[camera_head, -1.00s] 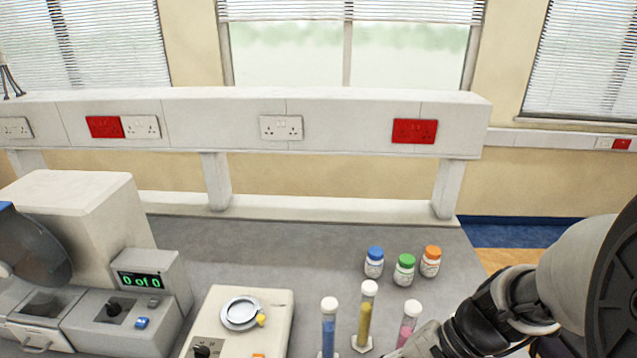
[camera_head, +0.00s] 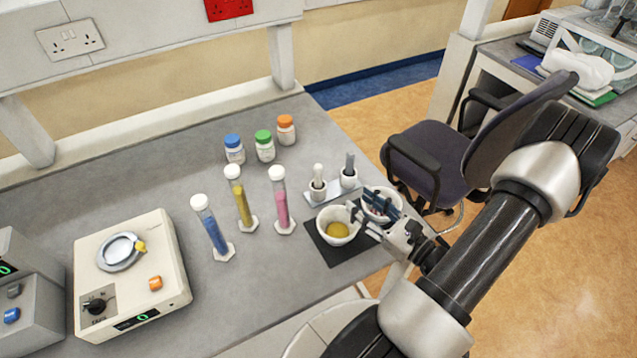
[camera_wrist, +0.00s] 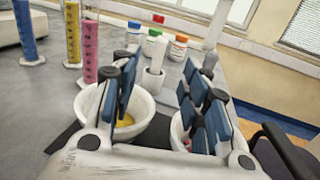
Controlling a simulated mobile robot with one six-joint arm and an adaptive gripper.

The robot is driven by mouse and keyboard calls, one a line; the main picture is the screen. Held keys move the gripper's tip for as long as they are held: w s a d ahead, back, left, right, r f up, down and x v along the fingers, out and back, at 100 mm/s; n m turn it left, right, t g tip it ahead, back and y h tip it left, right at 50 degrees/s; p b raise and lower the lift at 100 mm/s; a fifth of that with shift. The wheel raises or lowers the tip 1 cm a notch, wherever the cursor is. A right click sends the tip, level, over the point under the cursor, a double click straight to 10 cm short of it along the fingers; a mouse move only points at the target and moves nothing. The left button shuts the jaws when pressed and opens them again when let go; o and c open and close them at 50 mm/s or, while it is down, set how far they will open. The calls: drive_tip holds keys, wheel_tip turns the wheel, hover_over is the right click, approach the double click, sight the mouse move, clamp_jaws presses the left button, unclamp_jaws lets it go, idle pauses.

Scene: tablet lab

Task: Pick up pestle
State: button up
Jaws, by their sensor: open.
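A white pestle (camera_head: 318,173) stands upright in a small white cup on a rack (camera_head: 332,192). A dark grey pestle (camera_head: 349,162) stands in the cup to its right. In the wrist view the white pestle (camera_wrist: 158,54) shows between my fingers, farther off, and the grey pestle (camera_wrist: 209,62) shows partly behind the right finger. My gripper (camera_head: 367,210) is open with nothing between its fingers. It is at the two white mortars, on the near side of the rack. The left mortar (camera_head: 324,222) holds yellow matter; the right mortar (camera_head: 370,217) is partly hidden by my fingers.
A dark mat (camera_head: 340,256) lies under the left mortar. Blue (camera_head: 212,229), yellow (camera_head: 240,202) and pink (camera_head: 280,200) cylinders stand left of the rack. Capped bottles (camera_head: 264,148) stand behind. A chair (camera_head: 435,165) is beyond the bench's right edge.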

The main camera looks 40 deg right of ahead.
drive_tip(key=b, duration=0.1)
approach(321, 170)
drive_tip(key=w, duration=0.5)
drive_tip(key=shift+a+f, duration=0.1)
drive_tip(key=shift+a, duration=0.25)
drive_tip(key=shift+w+d+b, duration=0.1)
drive_tip(key=shift+w+b, duration=0.3)
drive_tip(key=shift+w, duration=1.15)
drive_tip(key=shift+w+d+b, duration=0.15)
drive_tip(key=shift+w+b, duration=0.25)
drive_tip(key=shift+w, duration=1.15)
drive_tip(key=shift+c, duration=0.6)
clamp_jaws()
